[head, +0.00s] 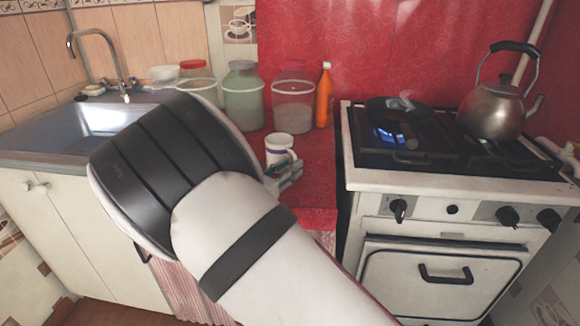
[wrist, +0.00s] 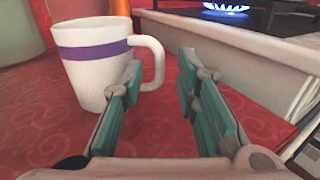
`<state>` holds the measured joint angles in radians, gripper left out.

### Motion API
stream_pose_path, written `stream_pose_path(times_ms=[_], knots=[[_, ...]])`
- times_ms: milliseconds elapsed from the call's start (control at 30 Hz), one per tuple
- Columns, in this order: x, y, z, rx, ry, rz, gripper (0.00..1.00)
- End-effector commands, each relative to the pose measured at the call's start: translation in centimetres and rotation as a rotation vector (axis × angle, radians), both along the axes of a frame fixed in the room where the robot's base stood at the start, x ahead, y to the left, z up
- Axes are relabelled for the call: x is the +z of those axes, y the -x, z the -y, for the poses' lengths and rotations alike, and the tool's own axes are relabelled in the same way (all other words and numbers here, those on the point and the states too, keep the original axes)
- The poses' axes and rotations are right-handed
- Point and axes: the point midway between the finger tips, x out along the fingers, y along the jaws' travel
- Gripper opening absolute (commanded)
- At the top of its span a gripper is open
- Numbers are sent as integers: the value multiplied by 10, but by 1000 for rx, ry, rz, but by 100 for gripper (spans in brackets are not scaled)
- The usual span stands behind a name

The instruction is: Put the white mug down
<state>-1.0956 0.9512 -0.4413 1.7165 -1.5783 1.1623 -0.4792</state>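The white mug (wrist: 85,75) has a purple band and stands upright, seemingly on the red oilcloth counter (wrist: 50,135), in the left of the wrist view. Its handle points right, toward the space between my fingertips. My gripper (wrist: 160,72) is open, with teal pads apart; the left finger overlaps the mug's right side in the picture. I cannot tell whether it touches the mug. In the head view the mug (head: 279,148) is near the counter's middle, and my gripper (head: 287,174) is just in front of it, partly hidden by my arm.
Several jars, including a green-tinted jar (head: 243,98), and an orange bottle (head: 324,97) stand behind the mug. To the right is a stove (head: 440,187) with a lit burner under a pan (head: 398,110), and a kettle (head: 495,108). A sink (head: 95,125) is left.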

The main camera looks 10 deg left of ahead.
Motion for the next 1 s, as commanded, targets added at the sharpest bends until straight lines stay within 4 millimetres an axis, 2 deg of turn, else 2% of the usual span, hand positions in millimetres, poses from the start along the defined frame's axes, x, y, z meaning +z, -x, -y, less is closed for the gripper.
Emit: stream_pose_path(times_ms=[300, 500, 633, 867, 1000], knots=[[1, 56, -34, 4, 0, 0, 28], [1, 82, -49, 1, 0, 0, 28], [0, 91, -54, 1, 1, 1, 28], [0, 94, -56, 0, 0, 0, 28], [4, 92, -49, -19, -16, -1, 28]])
